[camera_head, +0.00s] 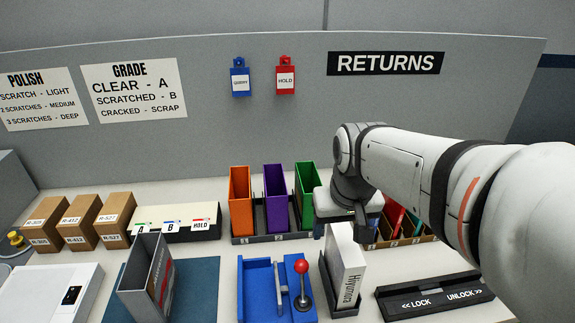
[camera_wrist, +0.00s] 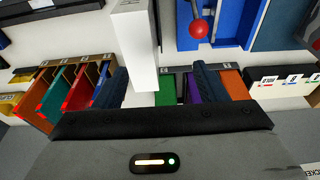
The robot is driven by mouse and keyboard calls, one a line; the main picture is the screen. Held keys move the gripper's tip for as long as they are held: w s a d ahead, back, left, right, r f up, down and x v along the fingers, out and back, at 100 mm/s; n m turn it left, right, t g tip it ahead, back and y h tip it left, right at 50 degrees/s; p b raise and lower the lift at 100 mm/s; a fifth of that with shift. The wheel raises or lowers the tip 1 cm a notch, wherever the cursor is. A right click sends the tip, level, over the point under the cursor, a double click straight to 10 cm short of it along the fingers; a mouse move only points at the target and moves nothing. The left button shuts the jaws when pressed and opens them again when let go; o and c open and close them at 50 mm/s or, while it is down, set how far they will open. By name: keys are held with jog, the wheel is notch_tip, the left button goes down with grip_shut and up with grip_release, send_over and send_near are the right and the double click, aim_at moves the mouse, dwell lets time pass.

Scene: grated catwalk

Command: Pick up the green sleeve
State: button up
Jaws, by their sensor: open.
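The green sleeve (camera_head: 305,192) is an upright, open-topped holder at the right end of a dark rack, beside a purple sleeve (camera_head: 276,198) and an orange sleeve (camera_head: 240,203). In the wrist view a strip of the green sleeve (camera_wrist: 166,92) shows between the white box and the purple sleeve. My gripper (camera_head: 352,212) is open and empty, to the right of the green sleeve and above a white box (camera_head: 345,268). The green sleeve's right side is partly hidden by my gripper.
A second rack with red and green sleeves (camera_head: 397,220) stands right of my gripper, partly behind my arm. A blue fixture with a red-knobbed lever (camera_head: 301,267) is in front of the sleeves. A lock bar (camera_head: 435,297) lies front right. A grey panel rises behind.

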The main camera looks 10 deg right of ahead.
aim_at(307, 177)
jog(key=shift+o, duration=1.3)
jog(key=w+g+p, duration=0.1)
jog(key=w, duration=1.5)
jog(key=shift+d+r, duration=0.2)
jog(key=shift+r, duration=0.2)
jog(key=w+f+g, duration=0.2)
jog(key=w+f, duration=0.4)
jog(key=w, duration=0.8)
notch_tip(307, 177, down, 8)
jog(key=s+p, duration=0.1)
jog(key=p, duration=0.1)
jog(key=shift+f+p, duration=0.2)
jog(key=shift+p, duration=0.15)
jog(key=shift+s, duration=0.1)
jog(key=shift+c, duration=0.3)
jog(key=c, duration=1.2)
